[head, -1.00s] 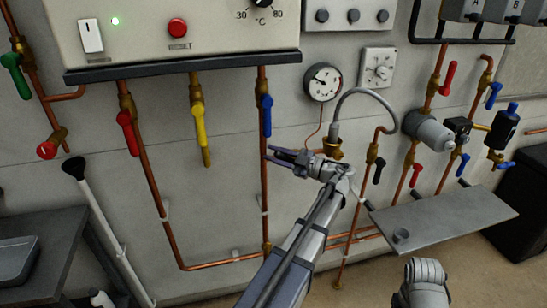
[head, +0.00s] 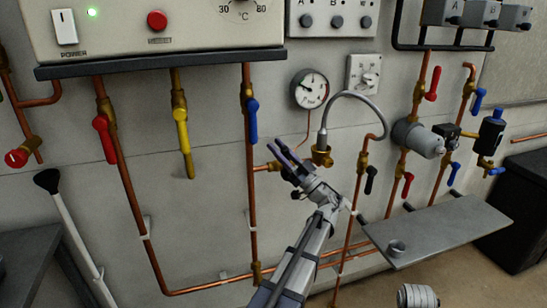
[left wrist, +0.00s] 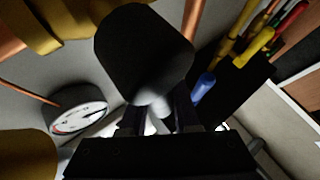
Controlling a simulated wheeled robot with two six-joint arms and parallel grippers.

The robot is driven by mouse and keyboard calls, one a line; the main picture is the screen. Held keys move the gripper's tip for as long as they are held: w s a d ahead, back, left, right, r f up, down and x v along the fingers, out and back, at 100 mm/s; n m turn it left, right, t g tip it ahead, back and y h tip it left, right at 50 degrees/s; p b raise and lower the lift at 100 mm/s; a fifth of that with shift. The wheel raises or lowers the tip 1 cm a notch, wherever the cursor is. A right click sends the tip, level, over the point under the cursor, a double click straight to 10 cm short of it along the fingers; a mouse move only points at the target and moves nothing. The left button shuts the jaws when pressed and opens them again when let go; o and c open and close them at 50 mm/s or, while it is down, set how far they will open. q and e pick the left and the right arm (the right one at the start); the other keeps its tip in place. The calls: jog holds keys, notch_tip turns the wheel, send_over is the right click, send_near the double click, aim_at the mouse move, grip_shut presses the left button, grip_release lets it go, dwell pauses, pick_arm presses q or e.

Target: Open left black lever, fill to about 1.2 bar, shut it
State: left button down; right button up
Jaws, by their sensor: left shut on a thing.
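My left gripper (head: 283,158) is shut on the left black lever, beside the brass fitting (head: 322,156) under the grey hose (head: 350,95). Its fingers hide the lever in the head view. The left wrist view shows the dark lever (left wrist: 145,50) large, between the fingers (left wrist: 157,120). The pressure gauge (head: 309,89) hangs above the gripper; its needle is too small to read. The gauge also shows at the left of the left wrist view (left wrist: 80,112), tilted. The other black lever (head: 371,180) hangs down to the right, apart from the gripper. My right gripper is out of view.
A blue lever (head: 252,120) hangs on the copper pipe left of the gripper. Yellow (head: 183,130) and red (head: 105,138) levers are further left. A grey shelf (head: 440,230) juts out at the lower right.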

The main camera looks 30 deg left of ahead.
pick_arm(q)
jog(key=shift+w+d+m+t+y+b, duration=0.2)
jog(key=shift+m+t, duration=0.15)
jog(key=shift+m, duration=0.15)
jog(key=shift+w+d+m+t+y+b, duration=0.1)
jog(key=shift+w+m+t, duration=0.05)
jog(key=shift+m+t, duration=0.3)
jog(key=shift+r, duration=0.1)
jog(key=c, duration=0.7)
grip_release()
jog(key=shift+o, duration=0.2)
jog(key=b+v, duration=0.4)
jog(key=v, duration=0.3)
jog(key=shift+d+f+b, duration=0.25)
jog(key=shift+d+b, duration=0.1)
jog(key=shift+b, duration=0.05)
